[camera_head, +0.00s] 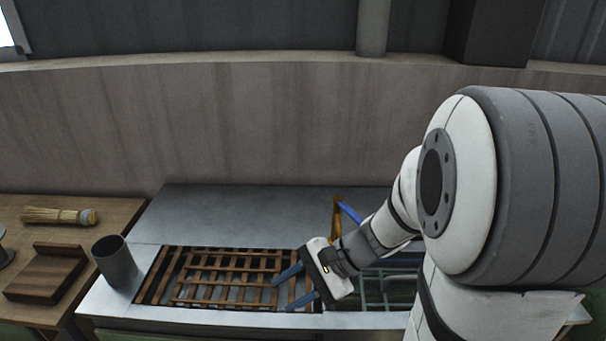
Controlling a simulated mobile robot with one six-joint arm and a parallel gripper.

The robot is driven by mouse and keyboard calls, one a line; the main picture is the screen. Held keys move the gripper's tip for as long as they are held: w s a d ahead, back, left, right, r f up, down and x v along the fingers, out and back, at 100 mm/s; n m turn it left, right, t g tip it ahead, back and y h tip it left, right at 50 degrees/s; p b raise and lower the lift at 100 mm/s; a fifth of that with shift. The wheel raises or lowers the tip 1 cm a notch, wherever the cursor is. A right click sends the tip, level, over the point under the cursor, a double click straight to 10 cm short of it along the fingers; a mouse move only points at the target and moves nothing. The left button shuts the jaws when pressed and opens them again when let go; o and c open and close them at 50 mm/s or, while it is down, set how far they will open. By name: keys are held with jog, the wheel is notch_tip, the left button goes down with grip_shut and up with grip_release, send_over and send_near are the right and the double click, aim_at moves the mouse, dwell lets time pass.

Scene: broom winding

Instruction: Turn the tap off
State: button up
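The tap (337,212) appears to be the orange-brown upright at the back of the metal sink counter, with a blue bar (350,212) beside its top. My arm hides its lower right part, and I cannot tell how its handle is set or whether water runs. My gripper (294,287) is left of and nearer than the tap, over the right part of the wooden slatted rack. Its two blue-grey fingers point left and stand apart, with nothing seen between them.
The metal counter (235,210) holds a slatted wooden rack (215,278). A grey metal cup (115,262) stands at its left end. Left of it, a wooden table holds a wooden block (50,272) and a short straw brush (58,215). A wall closes the back.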

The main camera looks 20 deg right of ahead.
jog(key=w+d+m+t+y, duration=0.2)
jog(key=w+d+m+t, duration=0.3)
jog(key=w+m+t, duration=0.15)
jog(key=m+t+h+p, duration=0.2)
jog(key=m+t+h, duration=0.7)
jog(key=m, duration=0.6)
send_near(355, 215)
jog(key=w+y, duration=0.1)
jog(key=w, duration=0.2)
jog(key=shift+n+t, duration=0.25)
jog(key=x, duration=0.2)
jog(key=p+x, duration=0.1)
jog(key=x, duration=0.4)
jog(key=shift+a+f+p, duration=0.1)
jog(key=shift+f+p, duration=0.2)
jog(key=shift+f, duration=0.05)
jog(key=shift+c, duration=0.5)
grip_shut()
